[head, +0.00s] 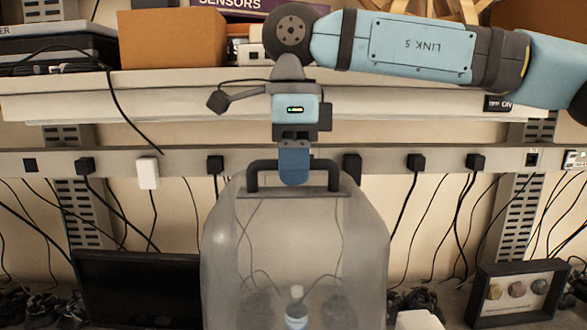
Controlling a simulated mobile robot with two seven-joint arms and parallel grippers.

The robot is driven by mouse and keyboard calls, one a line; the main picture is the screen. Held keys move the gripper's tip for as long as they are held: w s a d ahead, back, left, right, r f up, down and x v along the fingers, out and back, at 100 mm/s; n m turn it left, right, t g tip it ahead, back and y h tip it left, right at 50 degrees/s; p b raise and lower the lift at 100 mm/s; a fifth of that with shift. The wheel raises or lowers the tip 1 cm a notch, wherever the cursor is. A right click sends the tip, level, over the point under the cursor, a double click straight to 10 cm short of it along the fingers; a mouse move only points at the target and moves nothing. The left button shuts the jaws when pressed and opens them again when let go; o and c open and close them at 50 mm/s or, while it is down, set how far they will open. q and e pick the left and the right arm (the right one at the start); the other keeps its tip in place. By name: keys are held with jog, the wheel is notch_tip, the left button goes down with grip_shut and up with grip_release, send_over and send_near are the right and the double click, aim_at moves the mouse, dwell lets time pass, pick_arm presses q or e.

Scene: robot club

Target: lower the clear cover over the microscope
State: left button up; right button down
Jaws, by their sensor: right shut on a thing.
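The clear cover (295,240) is a tall, see-through dome with a dark handle (256,178) on top. My right gripper (294,172) comes down from above and is shut on the middle of that handle. The cover hangs upright in front of the wall; its lower edge is below the picture. Through its lower part shows a small bottle-like thing with a white top (296,305). I cannot tell if it is part of the microscope. No microscope can be clearly made out. My left gripper is not in view.
A dark screen (135,288) stands to the left of the cover. A framed box with several round pieces (517,290) stands at the right. A power strip with plugs and hanging cords (190,160) crosses the wall. A shelf with a cardboard box (173,38) is above.

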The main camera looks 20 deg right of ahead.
jog(key=shift+r, duration=0.55)
jog(key=shift+s+d+f, duration=0.1)
jog(key=shift+s+d, duration=0.05)
jog(key=shift+d, duration=0.3)
jog(key=shift+s+d+b, duration=0.25)
jog(key=shift+d+b, duration=0.05)
jog(key=shift+d, duration=0.75)
jog(key=s+d+p, duration=0.1)
jog(key=s+d, duration=0.2)
jog(key=d, duration=0.9)
jog(key=s+d+p, duration=0.1)
jog(key=s+d, duration=0.2)
jog(key=d, duration=0.9)
jog(key=shift+s+p, duration=0.35)
jog(key=shift+p, duration=0.05)
jog(key=shift+s+f, duration=0.1)
jog(key=shift+s+f, duration=0.15)
jog(key=shift+s, duration=0.1)
